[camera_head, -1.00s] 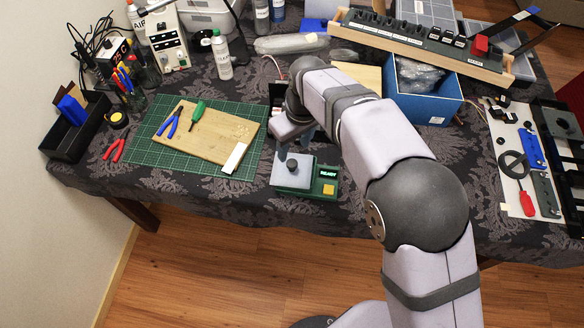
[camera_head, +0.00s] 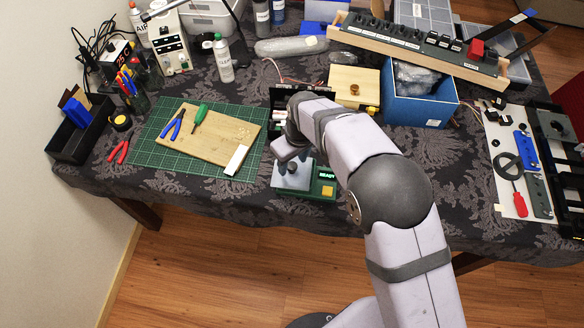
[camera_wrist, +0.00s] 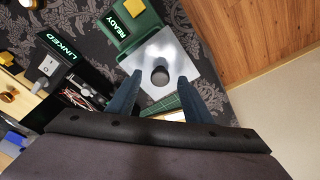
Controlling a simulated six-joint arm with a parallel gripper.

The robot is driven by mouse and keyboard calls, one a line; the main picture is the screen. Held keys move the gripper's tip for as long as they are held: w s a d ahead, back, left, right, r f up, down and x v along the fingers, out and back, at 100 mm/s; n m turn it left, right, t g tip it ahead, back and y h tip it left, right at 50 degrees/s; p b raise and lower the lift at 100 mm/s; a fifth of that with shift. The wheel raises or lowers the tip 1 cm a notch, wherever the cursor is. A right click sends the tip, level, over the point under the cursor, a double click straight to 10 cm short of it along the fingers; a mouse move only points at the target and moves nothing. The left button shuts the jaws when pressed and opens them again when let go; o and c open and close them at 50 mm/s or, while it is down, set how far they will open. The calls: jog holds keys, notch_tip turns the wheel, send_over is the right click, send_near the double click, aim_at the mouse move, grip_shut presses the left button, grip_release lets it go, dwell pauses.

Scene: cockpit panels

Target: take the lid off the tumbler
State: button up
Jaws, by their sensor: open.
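The tumbler (camera_head: 325,186) is a dark green unit with a lit READY sign and a yellow button, near the table's front edge. Its lid is a grey square plate (camera_head: 281,184) with a dark round knob (camera_head: 292,168). In the wrist view, the lid (camera_wrist: 184,62) and knob (camera_wrist: 159,75) lie ahead of my gripper (camera_wrist: 159,78). My two blue-grey fingers are open, one on each side of the knob in that view. Whether they touch it or are still above it, I cannot tell. The wrist partly hides the back of the lid in the head view.
A wooden board (camera_head: 208,136) with pliers and a green-handled screwdriver lies on a green cutting mat (camera_head: 150,155) to the left. Behind my gripper stands an open dark case, with a LINKED sign (camera_wrist: 62,46) in the wrist view. A blue box (camera_head: 420,108) stands behind right.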

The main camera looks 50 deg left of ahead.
aim_at(293, 166)
jog(key=shift+a+f, duration=0.1)
jog(key=shift+f, duration=0.35)
grip_shut()
jog(key=shift+r, duration=0.15)
notch_tip(293, 166, up, 10)
jog(key=b, duration=0.3)
